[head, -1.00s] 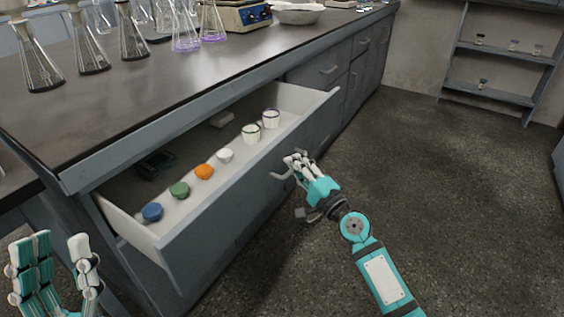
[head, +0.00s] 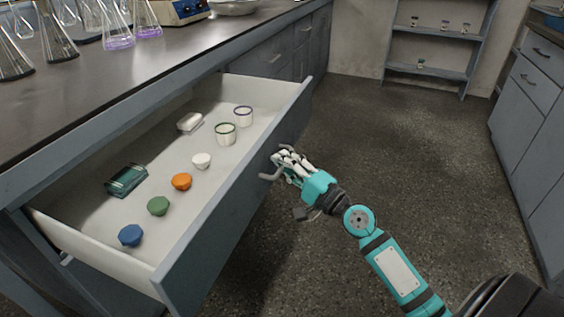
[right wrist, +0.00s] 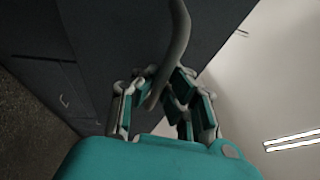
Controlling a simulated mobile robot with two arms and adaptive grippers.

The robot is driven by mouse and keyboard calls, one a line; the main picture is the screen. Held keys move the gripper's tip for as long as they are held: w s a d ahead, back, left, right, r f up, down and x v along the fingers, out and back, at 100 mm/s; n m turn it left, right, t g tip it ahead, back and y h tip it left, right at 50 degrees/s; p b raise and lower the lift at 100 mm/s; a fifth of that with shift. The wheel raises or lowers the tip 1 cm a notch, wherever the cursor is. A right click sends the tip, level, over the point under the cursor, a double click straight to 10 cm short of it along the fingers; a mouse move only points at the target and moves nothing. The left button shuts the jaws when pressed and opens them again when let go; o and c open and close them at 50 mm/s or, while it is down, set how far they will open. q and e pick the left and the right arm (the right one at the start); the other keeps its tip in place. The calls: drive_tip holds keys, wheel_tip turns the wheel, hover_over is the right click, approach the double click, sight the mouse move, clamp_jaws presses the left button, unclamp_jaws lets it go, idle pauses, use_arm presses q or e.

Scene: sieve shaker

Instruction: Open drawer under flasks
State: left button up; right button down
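The drawer (head: 225,190) under the counter is pulled far out, its inside in plain view. Its curved metal handle (head: 268,177) sits on the front panel. My right gripper (head: 282,160) is at this handle. In the right wrist view the handle (right wrist: 178,40) runs down between the fingers of my right gripper (right wrist: 155,98), which are closed in around it; finger contact is partly hidden. Glass flasks (head: 115,30) stand on the counter above, some with purple liquid. My left gripper is out of view.
The drawer holds blue (head: 130,236), green (head: 158,206), orange (head: 181,181) and white (head: 201,160) small items, two jars (head: 226,134), a teal box (head: 127,179) and a white block (head: 190,122). Open floor (head: 400,150) lies right, before cabinets (head: 535,130).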

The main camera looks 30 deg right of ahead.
drive_tip(key=c, duration=1.4)
unclamp_jaws()
drive_tip(key=shift+f, duration=0.1)
drive_tip(key=v, duration=1.2)
drive_tip(key=shift+a, duration=0.15)
